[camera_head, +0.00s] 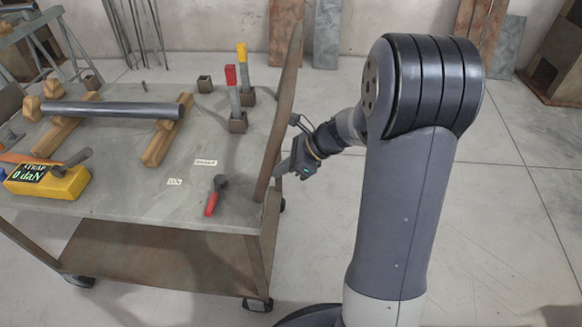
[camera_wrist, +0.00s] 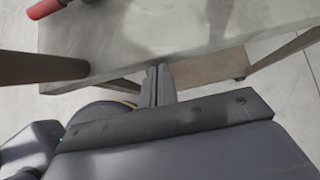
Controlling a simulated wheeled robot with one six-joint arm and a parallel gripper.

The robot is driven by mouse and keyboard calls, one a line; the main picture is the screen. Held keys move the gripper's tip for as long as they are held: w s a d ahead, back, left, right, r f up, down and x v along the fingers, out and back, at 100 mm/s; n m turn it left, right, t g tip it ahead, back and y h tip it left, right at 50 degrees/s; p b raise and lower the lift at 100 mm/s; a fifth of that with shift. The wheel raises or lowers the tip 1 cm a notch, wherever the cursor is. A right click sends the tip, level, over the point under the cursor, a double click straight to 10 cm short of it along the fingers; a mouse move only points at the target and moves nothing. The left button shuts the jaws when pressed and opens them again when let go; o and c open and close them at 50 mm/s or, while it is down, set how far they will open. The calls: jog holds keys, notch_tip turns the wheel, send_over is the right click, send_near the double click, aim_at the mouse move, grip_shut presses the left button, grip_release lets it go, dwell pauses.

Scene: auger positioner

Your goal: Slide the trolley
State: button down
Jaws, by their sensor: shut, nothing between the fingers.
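The trolley (camera_head: 130,205) is a grey-topped metal cart with a brown lower shelf and dark casters, at the left in the head view. A brown upright post (camera_head: 281,105) rises at its right end. My gripper (camera_head: 283,168) is beside this right end, close to the post. Its fingers are together and hold nothing. In the wrist view the closed fingers (camera_wrist: 158,80) point at the edge of the trolley top (camera_wrist: 180,35). I cannot tell whether they touch it.
Open concrete floor (camera_head: 520,190) lies to the right. Boards lean on the back wall.

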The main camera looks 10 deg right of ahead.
aim_at(221, 166)
jog(key=w+a+p, duration=0.1)
jog(key=w+a, duration=0.1)
jog(key=a, duration=0.4)
jog(key=w+a+p, duration=0.2)
jog(key=a, duration=0.4)
jog(key=w+a+p, duration=0.1)
jog(key=a, duration=0.5)
jog(key=shift+w+a, duration=0.1)
jog(key=shift+w, duration=0.3)
jog(key=shift+w+a+r, duration=0.1)
jog(key=shift+w+a, duration=0.05)
jog(key=shift+a, duration=0.05)
jog(key=shift+a+r, duration=0.1)
jog(key=shift+d, duration=0.5)
jog(key=d, duration=0.1)
jog(key=s+d, duration=0.1)
jog(key=d, duration=0.1)
jog(key=shift+s+d+p, duration=0.2)
jog(key=shift+p, duration=0.1)
jog(key=p+v, duration=0.1)
jog(key=v, duration=0.8)
jog(key=shift+s+d+r+p, duration=0.15)
jog(key=shift+d+p, duration=0.15)
jog(key=shift+p, duration=0.05)
